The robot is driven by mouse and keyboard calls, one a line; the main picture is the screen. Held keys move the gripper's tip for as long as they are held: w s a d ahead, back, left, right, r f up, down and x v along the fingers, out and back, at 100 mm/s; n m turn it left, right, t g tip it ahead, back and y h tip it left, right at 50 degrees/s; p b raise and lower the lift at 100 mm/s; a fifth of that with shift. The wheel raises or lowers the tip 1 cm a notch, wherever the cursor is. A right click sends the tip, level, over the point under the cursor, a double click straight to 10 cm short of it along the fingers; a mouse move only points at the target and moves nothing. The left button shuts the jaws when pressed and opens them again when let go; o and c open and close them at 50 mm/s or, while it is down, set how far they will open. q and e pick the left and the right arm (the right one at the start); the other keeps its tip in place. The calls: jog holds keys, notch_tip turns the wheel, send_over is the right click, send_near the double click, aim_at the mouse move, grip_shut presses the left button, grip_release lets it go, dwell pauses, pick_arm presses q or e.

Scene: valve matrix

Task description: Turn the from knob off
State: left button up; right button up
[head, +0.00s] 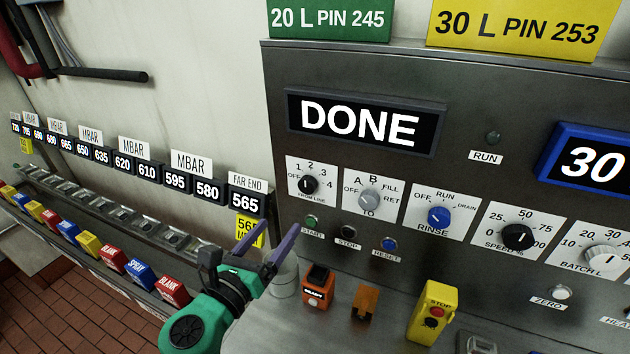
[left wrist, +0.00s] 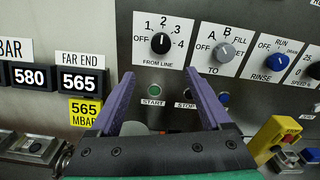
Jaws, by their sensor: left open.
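The from knob (head: 309,184) is a small black dial on a white plate marked OFF, 1, 2, 3, 4 and FROM LINE, on the grey panel. It also shows in the left wrist view (left wrist: 161,43), above and between my fingertips. I cannot tell for sure which mark its pointer is on. My left gripper (head: 272,240), green with purple fingers, is open and empty, below and to the left of the knob in the head view. In the left wrist view its fingers (left wrist: 160,85) point up toward the panel, apart from the knob. My right gripper is not in view.
The grey TO knob (head: 370,199) and blue RINSE knob (head: 438,216) are to the right. The START button (head: 312,221) is just below the from knob. An orange device (head: 317,290) and a yellow STOP box (head: 432,312) stand on the ledge. A DONE display (head: 362,121) is above.

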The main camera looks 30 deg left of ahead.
pick_arm(q)
jog(key=s+b, duration=0.1)
jog(key=b, duration=0.9)
send_near(306, 188)
jog(key=w+f, duration=0.2)
jog(key=w, duration=0.1)
jog(key=r+p, duration=0.1)
jog(key=w+r+p, duration=0.1)
jog(key=shift+w+a+p, duration=0.25)
jog(key=shift+p, duration=0.05)
jog(key=w+p, duration=0.1)
jog(key=w, duration=0.1)
jog(key=shift+w+a, duration=0.1)
jog(key=shift+w, duration=0.3)
jog(key=shift+w+f, duration=0.2)
jog(key=shift+w, duration=0.1)
jog(key=shift+s, duration=0.1)
jog(key=shift+c, duration=0.6)
grip_shut()
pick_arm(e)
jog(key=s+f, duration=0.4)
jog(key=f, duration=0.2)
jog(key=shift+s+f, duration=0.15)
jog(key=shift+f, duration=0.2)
